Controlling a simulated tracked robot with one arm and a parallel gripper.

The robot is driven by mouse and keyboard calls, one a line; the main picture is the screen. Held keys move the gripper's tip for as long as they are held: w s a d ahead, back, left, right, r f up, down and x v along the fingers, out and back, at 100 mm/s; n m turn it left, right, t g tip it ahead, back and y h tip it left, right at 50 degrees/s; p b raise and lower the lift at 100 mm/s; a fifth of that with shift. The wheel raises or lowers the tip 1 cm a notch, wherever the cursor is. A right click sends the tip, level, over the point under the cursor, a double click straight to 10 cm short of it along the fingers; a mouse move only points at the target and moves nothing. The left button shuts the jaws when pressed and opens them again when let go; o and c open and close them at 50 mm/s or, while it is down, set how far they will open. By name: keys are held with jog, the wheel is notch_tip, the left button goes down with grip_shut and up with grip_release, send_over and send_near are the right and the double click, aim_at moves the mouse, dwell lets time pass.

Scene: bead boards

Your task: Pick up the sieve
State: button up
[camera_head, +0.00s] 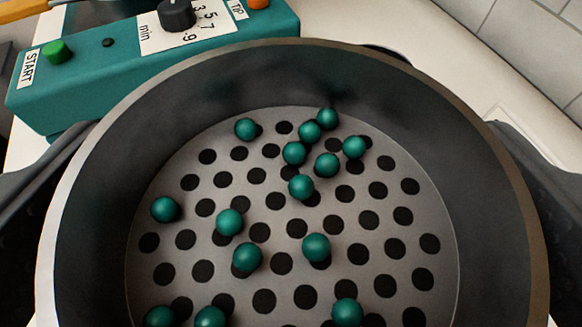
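The sieve (94,215) is a large round dark grey pan with a lighter rim and a grey floor full of round black holes. It fills most of the view, and its near side is cut off by the bottom edge. Several dark green beads (300,187) lie scattered on its floor, inside the wall. The dark fingers of my gripper (291,124) show at the left and right edges, one on each side of the sieve. They meet its outer wall with no gap that I can see. The rim hides where they touch.
A teal box (95,75) with a green START button (57,51) and a black dial (177,14) stands just beyond the sieve at the upper left. A pale surface (440,60) lies behind to the right, with a tiled wall (530,35) in the corner.

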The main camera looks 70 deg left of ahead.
jog(key=c, duration=0.7)
jog(key=shift+r, duration=0.1)
